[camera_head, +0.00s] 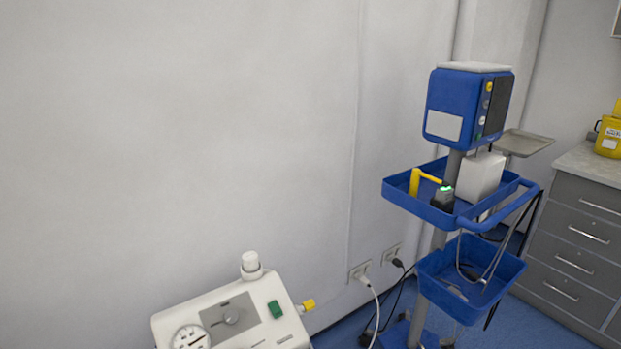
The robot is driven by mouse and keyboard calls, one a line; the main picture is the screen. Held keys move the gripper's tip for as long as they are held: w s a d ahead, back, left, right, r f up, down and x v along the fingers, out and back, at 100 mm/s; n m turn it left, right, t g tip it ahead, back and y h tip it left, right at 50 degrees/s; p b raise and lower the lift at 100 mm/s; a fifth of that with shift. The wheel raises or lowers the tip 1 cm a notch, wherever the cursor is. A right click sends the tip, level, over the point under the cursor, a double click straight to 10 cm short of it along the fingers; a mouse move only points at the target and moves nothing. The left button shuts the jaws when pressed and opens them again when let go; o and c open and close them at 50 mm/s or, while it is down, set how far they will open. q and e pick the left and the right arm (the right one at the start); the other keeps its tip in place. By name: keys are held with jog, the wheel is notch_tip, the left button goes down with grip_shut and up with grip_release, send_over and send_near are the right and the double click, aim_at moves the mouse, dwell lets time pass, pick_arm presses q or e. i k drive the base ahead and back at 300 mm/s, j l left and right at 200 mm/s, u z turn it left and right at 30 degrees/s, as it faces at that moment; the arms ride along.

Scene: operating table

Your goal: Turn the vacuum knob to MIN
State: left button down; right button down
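A white vacuum unit (260,325) stands at the bottom of the head view, left of centre, partly cut off by the lower edge. Its grey knob (231,314) sits on a dark grey panel (214,322). The knob's markings are too small to read, so I cannot tell its setting. A round dial gauge (189,338) is left of the knob, and a green switch (275,309) is to its right. Neither of my grippers is in view.
A blue equipment stand (466,105) with blue baskets (407,198) and hanging cables stands to the right. Wall sockets (360,272) with plugged cables are behind. Grey drawers (577,235) stand at far right, with a yellow container (609,137) on top. A bare wall is behind the unit.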

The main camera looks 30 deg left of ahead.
aim_at(231, 317)
jog(key=u, duration=1.4)
